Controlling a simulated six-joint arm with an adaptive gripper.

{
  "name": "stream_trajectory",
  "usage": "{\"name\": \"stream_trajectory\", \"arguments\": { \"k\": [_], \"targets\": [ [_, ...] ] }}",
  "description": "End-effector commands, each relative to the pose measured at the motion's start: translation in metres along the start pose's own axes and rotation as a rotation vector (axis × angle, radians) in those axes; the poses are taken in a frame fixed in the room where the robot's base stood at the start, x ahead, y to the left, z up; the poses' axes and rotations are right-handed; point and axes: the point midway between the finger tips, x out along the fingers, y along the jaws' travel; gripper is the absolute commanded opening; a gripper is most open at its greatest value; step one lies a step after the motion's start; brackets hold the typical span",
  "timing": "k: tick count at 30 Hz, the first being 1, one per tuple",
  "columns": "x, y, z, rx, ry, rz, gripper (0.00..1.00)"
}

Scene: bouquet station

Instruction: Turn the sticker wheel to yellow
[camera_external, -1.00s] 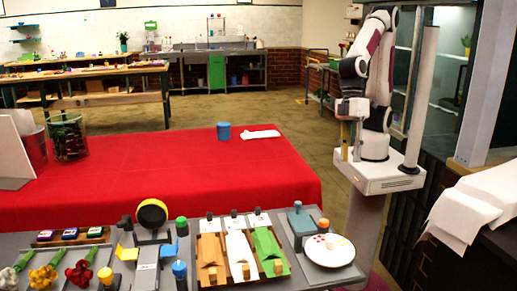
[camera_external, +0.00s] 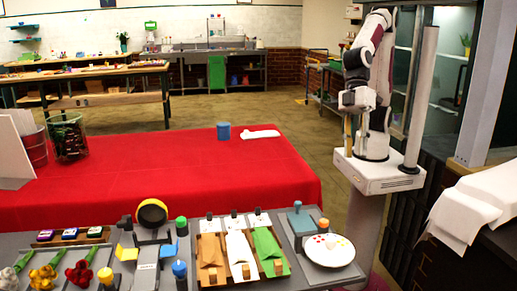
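The sticker wheel (camera_external: 329,250) is a white disc lying at the right end of the grey workbench, with small red, yellow and other pale dots on its face. An orange-topped peg (camera_external: 323,226) stands at its back edge, beside a blue block on a grey post (camera_external: 298,218). The dots are too small to tell which colour is selected. My gripper (camera_external: 352,146) hangs pointing down close to my arm's base, above and behind the wheel and well apart from it. Its fingers are small and partly merge with the arm, so their opening is unclear. I see nothing held.
Left of the wheel is a wooden tray (camera_external: 201,281) with brown, white and green wraps. Further left are a yellow-and-black round device (camera_external: 152,213), blue and green knobs, and flowers (camera_external: 80,273). A red-covered table (camera_external: 150,180) lies behind. Air above the wheel is clear.

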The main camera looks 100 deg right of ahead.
Motion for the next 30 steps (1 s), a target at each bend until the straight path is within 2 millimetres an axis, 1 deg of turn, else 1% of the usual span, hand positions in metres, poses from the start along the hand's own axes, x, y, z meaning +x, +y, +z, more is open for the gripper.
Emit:
{"name": "stream_trajectory", "arguments": {
  "k": [5, 9, 15, 21, 25, 30],
  "targets": [
    [0.02, -0.033, -0.03, -0.026, 0.097, -0.058, 0.27],
    [0.035, -0.061, -0.058, -0.04, 0.196, -0.101, 0.27],
    [0.054, -0.095, -0.092, -0.052, 0.337, -0.137, 0.27],
    [0.069, -0.121, -0.122, -0.052, 0.477, -0.143, 0.27],
    [0.077, -0.134, -0.138, -0.049, 0.567, -0.13, 0.27],
    [0.086, -0.145, -0.153, -0.042, 0.68, -0.094, 0.27]
  ]
}}
